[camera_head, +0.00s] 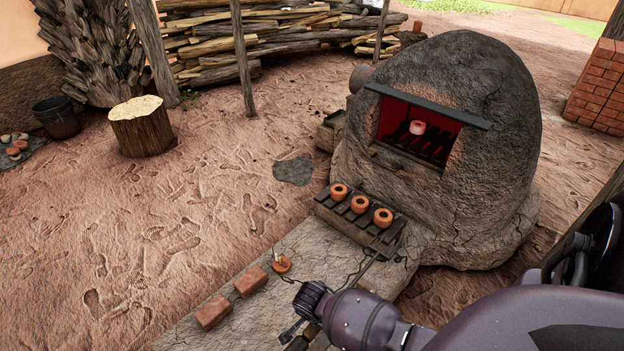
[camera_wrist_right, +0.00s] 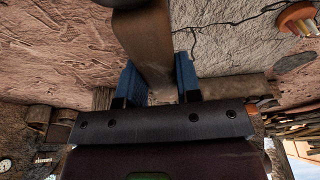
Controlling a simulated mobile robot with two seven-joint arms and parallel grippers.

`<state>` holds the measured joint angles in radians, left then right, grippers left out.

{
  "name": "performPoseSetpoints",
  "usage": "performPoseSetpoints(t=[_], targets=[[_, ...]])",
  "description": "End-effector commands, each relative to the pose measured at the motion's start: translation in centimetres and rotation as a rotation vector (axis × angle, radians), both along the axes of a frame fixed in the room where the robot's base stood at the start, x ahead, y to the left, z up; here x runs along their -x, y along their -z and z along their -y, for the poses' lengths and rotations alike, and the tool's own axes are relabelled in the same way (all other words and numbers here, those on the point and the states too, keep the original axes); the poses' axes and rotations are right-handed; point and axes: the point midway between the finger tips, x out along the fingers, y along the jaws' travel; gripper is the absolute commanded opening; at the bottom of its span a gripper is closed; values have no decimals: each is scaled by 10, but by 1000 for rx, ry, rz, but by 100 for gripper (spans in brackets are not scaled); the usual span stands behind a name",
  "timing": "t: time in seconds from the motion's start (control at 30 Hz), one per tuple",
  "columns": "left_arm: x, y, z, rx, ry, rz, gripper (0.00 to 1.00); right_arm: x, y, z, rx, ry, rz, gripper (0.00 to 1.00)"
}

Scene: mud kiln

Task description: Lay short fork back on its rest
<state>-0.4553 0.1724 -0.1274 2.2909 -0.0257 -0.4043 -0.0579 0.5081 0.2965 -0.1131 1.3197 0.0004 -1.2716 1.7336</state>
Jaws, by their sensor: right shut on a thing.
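My right gripper (camera_head: 298,330) is low in the head view, over the front of the grey slab, partly hidden by its own wrist. In the right wrist view, its blue fingers (camera_wrist_right: 158,80) are shut on a flat brown bar (camera_wrist_right: 148,40), which appears to be the short fork's handle. In the head view, a thin dark forked rod (camera_head: 376,245) runs from behind my arm up to the slatted rack. I cannot tell whether it joins the held bar. Two reddish bricks (camera_head: 213,312) (camera_head: 250,281) lie apart on the slab, bare on top. My left gripper is not in view.
Three orange clay pots (camera_head: 361,204) stand on the slatted rack (camera_head: 331,211) before the domed kiln (camera_head: 450,110). A glowing pot (camera_head: 417,127) is inside its open mouth. A small orange dish with pegs (camera_head: 281,264) is on the slab.

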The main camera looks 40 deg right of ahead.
Motion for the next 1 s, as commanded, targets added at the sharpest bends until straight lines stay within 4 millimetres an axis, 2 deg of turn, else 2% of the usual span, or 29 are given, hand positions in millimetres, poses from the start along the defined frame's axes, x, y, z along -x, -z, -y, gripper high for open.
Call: performPoseSetpoints(t=[0.63,1.0], targets=[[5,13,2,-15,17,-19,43,9,31,3,0,28,-2,0],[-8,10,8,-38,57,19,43,9,59,2,-2,29,0,0]])
